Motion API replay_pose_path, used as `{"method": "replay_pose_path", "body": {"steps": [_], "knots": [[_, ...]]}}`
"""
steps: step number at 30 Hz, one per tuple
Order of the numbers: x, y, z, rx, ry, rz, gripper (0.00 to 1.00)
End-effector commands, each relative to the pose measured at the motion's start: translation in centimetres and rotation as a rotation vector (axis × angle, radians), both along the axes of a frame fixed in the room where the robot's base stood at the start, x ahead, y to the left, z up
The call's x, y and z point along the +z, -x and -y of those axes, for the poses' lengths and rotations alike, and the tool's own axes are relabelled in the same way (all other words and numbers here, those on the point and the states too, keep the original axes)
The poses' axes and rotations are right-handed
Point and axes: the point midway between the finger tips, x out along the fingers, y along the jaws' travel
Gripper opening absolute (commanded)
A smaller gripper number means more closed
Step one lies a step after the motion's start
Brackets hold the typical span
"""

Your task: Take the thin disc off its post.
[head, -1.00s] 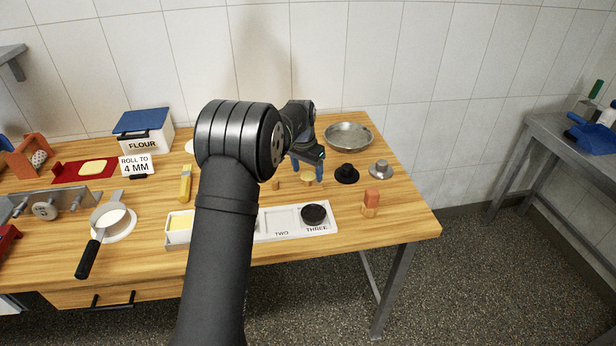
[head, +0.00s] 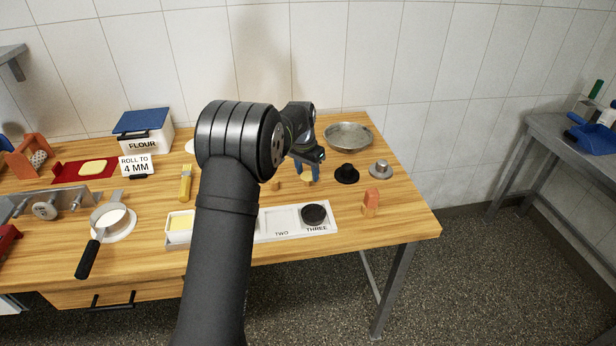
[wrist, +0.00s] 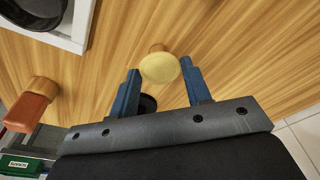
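The thin disc (wrist: 160,68) is pale yellow and round. I cannot tell whether the disc still touches the post. In the head view the disc (head: 308,177) is small, low between my fingers.
A white tray (head: 268,236) with a black disc (head: 314,214) lies in front. An orange block (head: 370,203) stands to the right. A black knobbed piece (head: 346,174), a grey one (head: 380,169) and a metal pan (head: 348,136) stand behind and right. A small wooden peg (head: 276,185) stands left.

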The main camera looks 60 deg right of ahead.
Motion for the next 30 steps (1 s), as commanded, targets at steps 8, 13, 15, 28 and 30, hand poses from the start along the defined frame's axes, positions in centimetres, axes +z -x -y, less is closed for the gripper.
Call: {"method": "replay_pose_path", "body": {"steps": [8,13,15,28,30], "knots": [[0.0,0.0,0.0,0.0,0.0,0.0,0.2],[0.0,0.0,0.0,0.0,0.0,0.0,0.2],[0.2,0.0,0.0,0.0,0.0,0.0,0.2],[5.7,1.9,-0.1,-0.004,-0.001,-0.001,0.2],[6.7,3.5,-0.3,-0.005,0.0,-0.001,0.2]]}}
